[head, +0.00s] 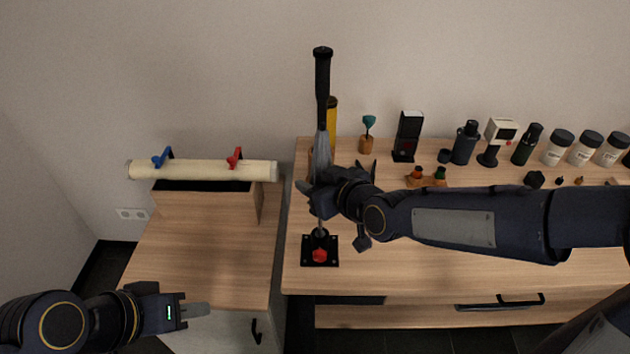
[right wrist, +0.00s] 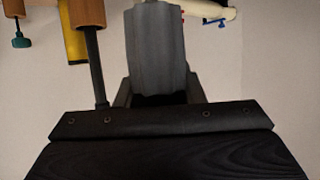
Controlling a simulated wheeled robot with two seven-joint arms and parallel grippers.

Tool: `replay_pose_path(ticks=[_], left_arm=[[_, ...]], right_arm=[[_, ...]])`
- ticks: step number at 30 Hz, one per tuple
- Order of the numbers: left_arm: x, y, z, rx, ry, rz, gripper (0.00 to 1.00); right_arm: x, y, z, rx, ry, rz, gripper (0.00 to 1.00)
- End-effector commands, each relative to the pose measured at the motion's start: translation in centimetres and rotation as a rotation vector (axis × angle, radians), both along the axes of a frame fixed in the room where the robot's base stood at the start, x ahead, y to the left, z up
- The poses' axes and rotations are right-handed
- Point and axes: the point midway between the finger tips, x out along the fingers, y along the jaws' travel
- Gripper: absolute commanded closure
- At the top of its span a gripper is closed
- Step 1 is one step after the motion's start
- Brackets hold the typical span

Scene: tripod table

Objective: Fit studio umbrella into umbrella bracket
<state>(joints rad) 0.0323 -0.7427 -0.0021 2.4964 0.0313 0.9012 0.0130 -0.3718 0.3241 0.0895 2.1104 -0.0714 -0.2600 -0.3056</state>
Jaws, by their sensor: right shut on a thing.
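The studio umbrella (head: 322,82) is folded and stands roughly upright, black handle at the top and grey canopy below. My right gripper (head: 314,188) is shut on its lower part, which also fills the middle of the right wrist view (right wrist: 160,45). The umbrella bracket (head: 307,256) is a black plate with a red knob on the table's front left. The umbrella's lower end is directly above or at the bracket's socket; I cannot tell whether it is inside. My left gripper (head: 198,310) is low at the left, away from both, its jaw opening unclear.
A cream roll with blue and red clamps (head: 205,170) lies on a wooden stand at left. A yellow cylinder (head: 333,115) stands behind the umbrella. Bottles, jars and devices (head: 466,142) line the table's back. The table front right of the bracket (head: 420,265) is clear.

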Motion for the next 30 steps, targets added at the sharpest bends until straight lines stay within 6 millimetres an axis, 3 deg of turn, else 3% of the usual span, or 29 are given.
replay_pose_path(ticks=[16,17,22,30], left_arm=[[0.0,0.0,-1.5,0.000,0.000,0.000,0.66],[0.0,0.0,-1.5,0.000,0.000,0.000,0.66],[0.0,0.0,-1.4,0.000,0.000,0.000,0.66],[0.0,0.0,-1.4,0.000,0.000,0.000,0.66]], right_arm=[[0.0,0.0,-1.4,0.001,-0.001,0.000,0.90],[0.0,0.0,-1.3,0.001,-0.001,0.000,0.64],[0.0,0.0,-1.2,0.001,-0.001,0.000,0.41],[0.0,0.0,-1.3,-0.001,0.001,0.000,0.39]])
